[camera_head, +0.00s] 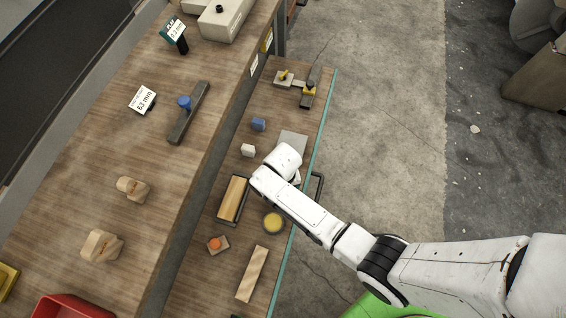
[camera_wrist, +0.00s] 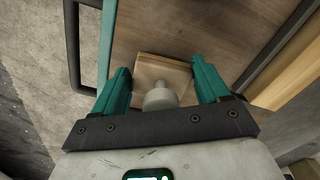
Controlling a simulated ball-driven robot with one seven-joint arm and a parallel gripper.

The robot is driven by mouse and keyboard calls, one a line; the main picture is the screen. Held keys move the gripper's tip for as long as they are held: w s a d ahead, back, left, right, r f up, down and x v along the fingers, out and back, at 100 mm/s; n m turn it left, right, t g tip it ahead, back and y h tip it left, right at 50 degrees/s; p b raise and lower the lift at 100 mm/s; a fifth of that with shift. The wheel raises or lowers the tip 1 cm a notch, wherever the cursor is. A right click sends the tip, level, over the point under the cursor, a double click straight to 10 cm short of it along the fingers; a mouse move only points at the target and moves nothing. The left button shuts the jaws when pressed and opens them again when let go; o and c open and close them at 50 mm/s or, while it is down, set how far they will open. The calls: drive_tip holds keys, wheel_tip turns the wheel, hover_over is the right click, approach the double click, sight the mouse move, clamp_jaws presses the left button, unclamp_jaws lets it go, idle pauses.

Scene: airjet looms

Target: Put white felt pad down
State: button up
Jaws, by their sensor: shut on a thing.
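In the wrist view, my gripper (camera_wrist: 160,68) has its two teal fingers on either side of a square wooden plate with a round white knob, which I take to be the white felt pad (camera_wrist: 160,98). The fingers are shut on it, with the plate between the fingertips and the knob towards the palm. Wooden tabletop shows beyond the plate; I cannot tell how far the plate is from it. In the head view, my white arm hides the gripper and most of what it holds, over the right side of the lower bench (camera_head: 225,215).
A wood-filled dark tray (camera_head: 233,198), yellow disc (camera_head: 273,223), orange-knobbed wooden plate (camera_head: 217,244) and wooden bar (camera_head: 252,274) lie close by. The bench has a teal right edge.

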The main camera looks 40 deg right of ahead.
drive_tip(key=shift+f, duration=0.5)
drive_tip(key=o, duration=1)
drive_tip(key=shift+r, duration=0.1)
wheel_tip(320, 180, up, 12)
drive_tip(key=shift+f+p, duration=0.25)
drive_tip(key=shift+p, duration=0.65)
drive_tip(key=s+d+r+n, duration=0.1)
drive_tip(key=s+d+r, duration=0.1)
drive_tip(key=s, duration=0.3)
drive_tip(key=s+d+r+n, duration=0.2)
drive_tip(key=s+d+r, duration=0.1)
drive_tip(key=s+r, duration=0.2)
drive_tip(key=s+d+r+n+t, duration=0.1)
drive_tip(key=s+d+r, duration=0.2)
drive_tip(key=s, duration=0.3)
drive_tip(key=shift+s+r, duration=0.25)
drive_tip(key=shift+r, duration=0.4)
